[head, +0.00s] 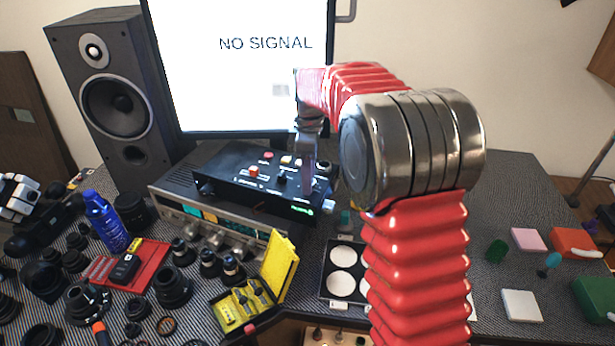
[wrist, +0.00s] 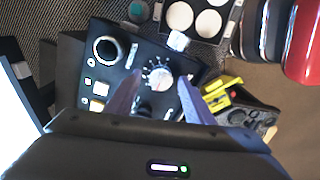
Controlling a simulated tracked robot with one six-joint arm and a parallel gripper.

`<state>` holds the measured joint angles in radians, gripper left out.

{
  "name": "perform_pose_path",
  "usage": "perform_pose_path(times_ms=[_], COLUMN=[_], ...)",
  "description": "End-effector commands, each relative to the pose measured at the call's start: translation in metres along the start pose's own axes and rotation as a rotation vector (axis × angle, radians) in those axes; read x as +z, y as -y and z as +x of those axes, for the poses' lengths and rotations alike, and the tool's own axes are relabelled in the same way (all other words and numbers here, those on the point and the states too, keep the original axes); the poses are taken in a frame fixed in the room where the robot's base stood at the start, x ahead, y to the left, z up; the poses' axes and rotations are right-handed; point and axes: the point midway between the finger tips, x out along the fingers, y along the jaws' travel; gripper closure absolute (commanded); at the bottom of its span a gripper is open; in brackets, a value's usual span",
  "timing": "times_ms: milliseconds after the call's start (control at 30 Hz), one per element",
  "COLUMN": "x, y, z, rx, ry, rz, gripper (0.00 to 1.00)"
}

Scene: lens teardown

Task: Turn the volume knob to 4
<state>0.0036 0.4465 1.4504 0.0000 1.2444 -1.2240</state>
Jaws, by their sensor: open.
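The volume knob (wrist: 160,78) appears in the wrist view as a pale round dial with small markings around it, on a black control box (wrist: 130,58). The numbers are too small to read, so I cannot tell its setting. My gripper (wrist: 160,83) is open, with one finger on each side of the knob. I cannot tell whether either finger touches it. In the head view the black control box (head: 222,178) sits on a grey receiver (head: 172,198). My gripper (head: 308,185) points down over its right part. The knob cannot be made out there.
A monitor (head: 240,90) reading NO SIGNAL stands behind the box, and a speaker (head: 115,100) is at the left. A yellow case (head: 280,265), lens parts and a blue spray can (head: 105,222) crowd the front left. A tray with white discs (head: 328,298) lies right of the case.

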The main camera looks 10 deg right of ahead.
Motion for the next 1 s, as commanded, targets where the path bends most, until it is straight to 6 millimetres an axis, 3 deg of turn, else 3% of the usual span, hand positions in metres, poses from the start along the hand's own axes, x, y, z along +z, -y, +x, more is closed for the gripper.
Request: perform_pose_path(times_ms=[333, 900, 1000], x=[0.0, -0.0003, -0.0027], y=[0.0003, -0.0002, 0.0005], z=[0.0044, 0.004, 0.004], rx=[0.0, 0.001, 0.002], ry=[0.0, 0.0, -0.001], rz=[0.0, -0.001, -0.001], gripper=[0.52, 0.91, 0.93])
